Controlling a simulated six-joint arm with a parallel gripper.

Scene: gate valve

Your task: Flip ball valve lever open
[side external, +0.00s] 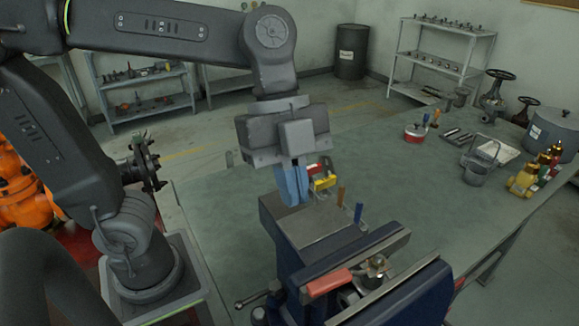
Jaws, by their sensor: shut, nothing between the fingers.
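The ball valve (376,268) sits in a dark blue bench vise (300,262) at the bottom centre of the side view. Its red lever handle (328,283) points left from the valve stem and lies low over the vise jaws. My gripper (295,175) hangs above and behind the vise, up and left of the lever and clear of it. The gripper is shut and empty. Its fingertips are small and partly lost against a light blue item (291,190) just below them; I cannot tell whether they touch it.
The green-grey bench (420,195) is clear right of the vise. Screwdrivers (341,196) stand behind the jaws. A yellow and red item (322,178) is beside my gripper. A metal basket (482,162), brass fittings (535,178) and a grey pot (550,130) stand at the right.

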